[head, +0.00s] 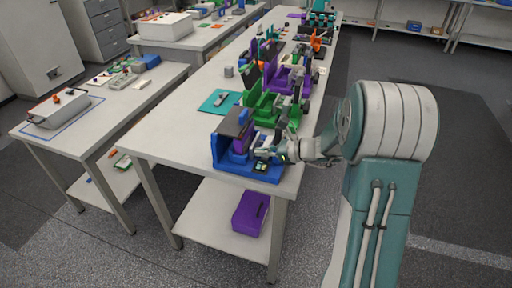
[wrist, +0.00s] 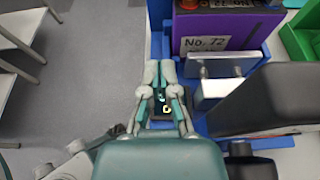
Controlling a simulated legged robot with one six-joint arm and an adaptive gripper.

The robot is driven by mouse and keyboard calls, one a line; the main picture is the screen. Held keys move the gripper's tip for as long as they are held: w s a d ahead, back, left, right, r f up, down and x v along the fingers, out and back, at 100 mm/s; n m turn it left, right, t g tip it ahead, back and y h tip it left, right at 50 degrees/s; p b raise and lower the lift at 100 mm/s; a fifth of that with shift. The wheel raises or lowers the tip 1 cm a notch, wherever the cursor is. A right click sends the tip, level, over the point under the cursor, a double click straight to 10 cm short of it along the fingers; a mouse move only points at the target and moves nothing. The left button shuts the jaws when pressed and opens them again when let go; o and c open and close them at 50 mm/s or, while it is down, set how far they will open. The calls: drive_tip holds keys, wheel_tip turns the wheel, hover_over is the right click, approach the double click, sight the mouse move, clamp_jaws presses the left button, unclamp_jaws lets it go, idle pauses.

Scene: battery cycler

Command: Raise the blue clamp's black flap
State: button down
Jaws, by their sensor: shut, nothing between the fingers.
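The blue clamp (head: 232,163) stands at the near end of the long table. Its dark flap (head: 236,121) sits at the top of the clamp. In the wrist view the flap appears as a large dark panel (wrist: 268,98) right of my gripper; its exact angle is hard to tell. A purple battery marked No. 72 (wrist: 212,38) sits in the clamp beside metal contact plates (wrist: 212,72). My gripper (head: 266,155) is shut and empty at the clamp's near right side. In the wrist view its fingertips (wrist: 160,68) are together, left of the flap and apart from it.
A small black panel (head: 261,166) with lit marks is on the clamp's front. A green clamp (head: 262,108) stands close behind, with more clamps beyond. A teal mat (head: 219,101) lies to the left. The table's front left top (head: 165,135) is clear.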

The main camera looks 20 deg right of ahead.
drive_tip(key=x, duration=0.8)
drive_tip(key=shift+a, duration=0.15)
wheel_tip(320, 180, up, 3)
drive_tip(key=shift+f, duration=0.1)
drive_tip(key=shift+r, duration=0.6)
